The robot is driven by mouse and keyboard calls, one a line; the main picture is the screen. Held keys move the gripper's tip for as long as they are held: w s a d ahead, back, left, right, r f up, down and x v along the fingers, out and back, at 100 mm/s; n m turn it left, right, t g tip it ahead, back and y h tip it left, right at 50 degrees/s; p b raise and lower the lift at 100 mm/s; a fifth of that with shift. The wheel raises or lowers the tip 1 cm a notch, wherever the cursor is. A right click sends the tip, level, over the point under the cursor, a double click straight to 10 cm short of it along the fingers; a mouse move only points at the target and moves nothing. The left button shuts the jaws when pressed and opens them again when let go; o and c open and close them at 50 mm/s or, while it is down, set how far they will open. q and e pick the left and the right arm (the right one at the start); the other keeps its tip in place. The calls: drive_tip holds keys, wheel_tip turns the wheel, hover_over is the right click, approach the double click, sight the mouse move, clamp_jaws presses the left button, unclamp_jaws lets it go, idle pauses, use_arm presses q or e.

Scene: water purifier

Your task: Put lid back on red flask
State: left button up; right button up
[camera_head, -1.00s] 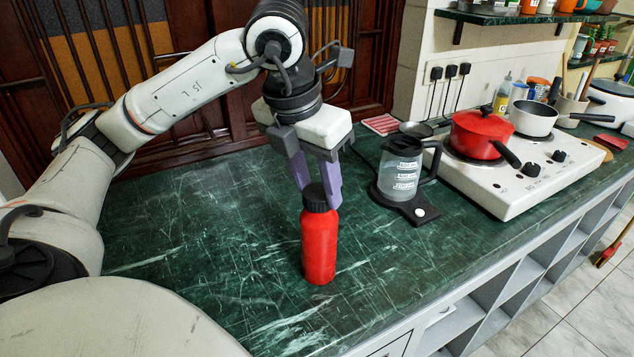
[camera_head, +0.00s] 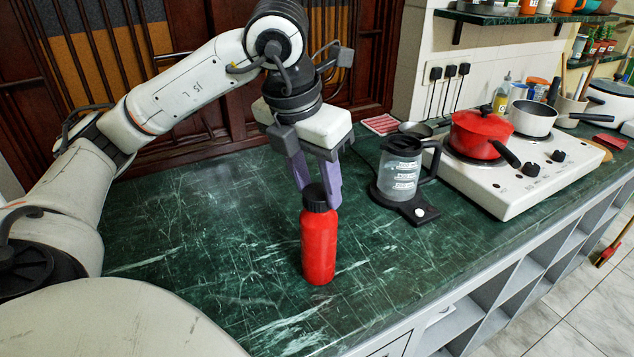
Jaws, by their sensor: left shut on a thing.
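The red flask (camera_head: 319,246) stands upright on the green countertop, near its front edge. The black lid (camera_head: 315,197) sits at the top of the flask; whether it is fully seated cannot be told. My left gripper (camera_head: 318,192) reaches down from above and behind, its two purple fingers shut on the lid, one on each side. The fingertips are partly hidden behind the lid and flask. My right gripper is not in view.
A clear kettle (camera_head: 399,172) on a black base stands to the right of the flask. Beyond it is a white stove (camera_head: 515,187) with a red pot (camera_head: 478,135) and a white pan (camera_head: 533,118). The green countertop (camera_head: 190,230) left of the flask is clear.

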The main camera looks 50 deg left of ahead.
use_arm(q)
drive_tip(key=shift+f, duration=0.15)
idle(0.5)
drive_tip(key=o, duration=1.6)
drive_tip(key=shift+r+p, duration=0.6)
drive_tip(key=shift+r, duration=0.2)
drive_tip(key=shift+r+p, duration=0.85)
drive_tip(key=shift+r, duration=0.15)
drive_tip(key=shift+r+p, duration=1.55)
drive_tip(key=shift+r, duration=0.25)
